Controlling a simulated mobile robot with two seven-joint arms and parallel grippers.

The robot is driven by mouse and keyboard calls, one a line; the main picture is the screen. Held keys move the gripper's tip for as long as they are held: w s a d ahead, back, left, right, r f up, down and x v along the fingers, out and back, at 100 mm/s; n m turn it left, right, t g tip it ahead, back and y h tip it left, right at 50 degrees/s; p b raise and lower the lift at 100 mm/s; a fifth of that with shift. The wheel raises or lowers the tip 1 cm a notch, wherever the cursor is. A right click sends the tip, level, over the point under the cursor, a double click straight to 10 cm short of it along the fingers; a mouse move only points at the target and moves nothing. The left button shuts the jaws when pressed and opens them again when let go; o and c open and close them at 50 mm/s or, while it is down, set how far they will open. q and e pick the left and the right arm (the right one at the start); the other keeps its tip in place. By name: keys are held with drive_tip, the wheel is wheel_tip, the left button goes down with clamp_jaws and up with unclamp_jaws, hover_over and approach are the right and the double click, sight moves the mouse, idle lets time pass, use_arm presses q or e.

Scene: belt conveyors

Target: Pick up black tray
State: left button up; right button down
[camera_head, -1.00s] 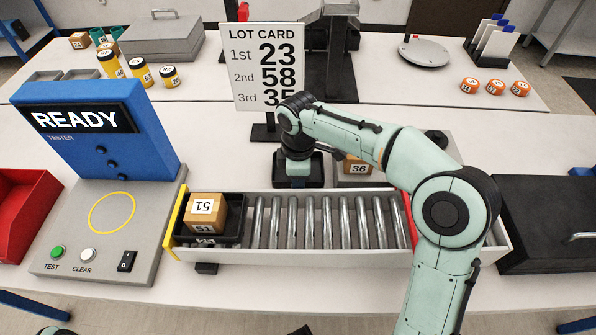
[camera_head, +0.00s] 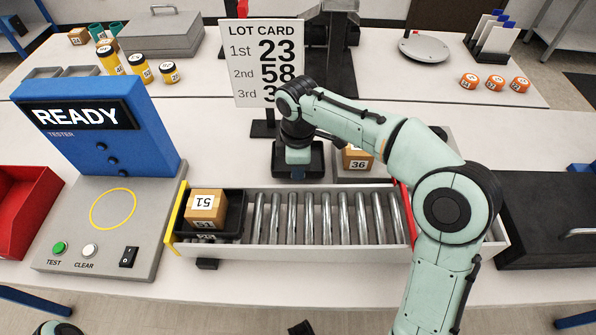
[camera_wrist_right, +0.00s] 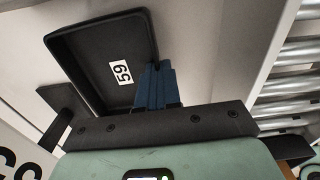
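A black tray (camera_head: 279,166) is under my right gripper (camera_head: 298,164), behind the roller conveyor. In the right wrist view the black tray (camera_wrist_right: 95,55) looks empty and has a white label reading 59. The blue fingers of the right gripper (camera_wrist_right: 157,86) are together at the tray's near wall and appear shut on it. The gripper body hides part of the tray in the head view. My left gripper is not in view.
The roller conveyor (camera_head: 330,251) is empty right of the second tray. The blue tester (camera_head: 100,130) and a red bin (camera_head: 22,215) stand at left. The lot card (camera_head: 264,65) and a box marked 36 (camera_head: 356,159) are close to the held tray. A black case (camera_head: 548,225) lies at right.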

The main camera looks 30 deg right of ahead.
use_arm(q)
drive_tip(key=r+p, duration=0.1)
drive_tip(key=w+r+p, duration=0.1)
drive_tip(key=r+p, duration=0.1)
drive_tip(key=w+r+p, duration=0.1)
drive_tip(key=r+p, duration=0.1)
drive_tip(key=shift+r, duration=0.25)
use_arm(e)
wheel_tip(320, 180, up, 17)
drive_tip(key=shift+r, duration=0.15)
